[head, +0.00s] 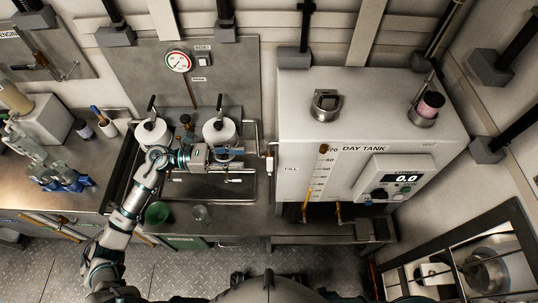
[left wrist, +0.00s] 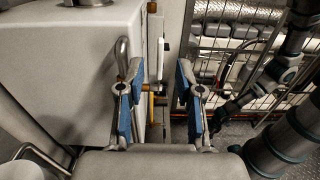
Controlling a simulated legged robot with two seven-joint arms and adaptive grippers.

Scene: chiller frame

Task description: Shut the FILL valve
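The white day tank (head: 375,110) stands right of the sink, with the word FILL (head: 291,170) on its front. A slim upright pale lever with a reddish top (head: 270,158) is at the tank's left front edge, beside that word; I cannot tell its exact position. My left gripper (head: 232,156) is above the sink, left of the lever and apart from it, pointing right. In the left wrist view the gripper (left wrist: 160,76) is open and empty, its blue pads apart. A pale upright part (left wrist: 164,58) shows beyond the gap. My right gripper is not in view.
A sight tube (head: 319,170) runs down the tank front, with yellow-handled valves (head: 305,212) below. A curved metal rail (left wrist: 122,55) is close to one finger. Two white canisters (head: 220,131) stand behind my left gripper.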

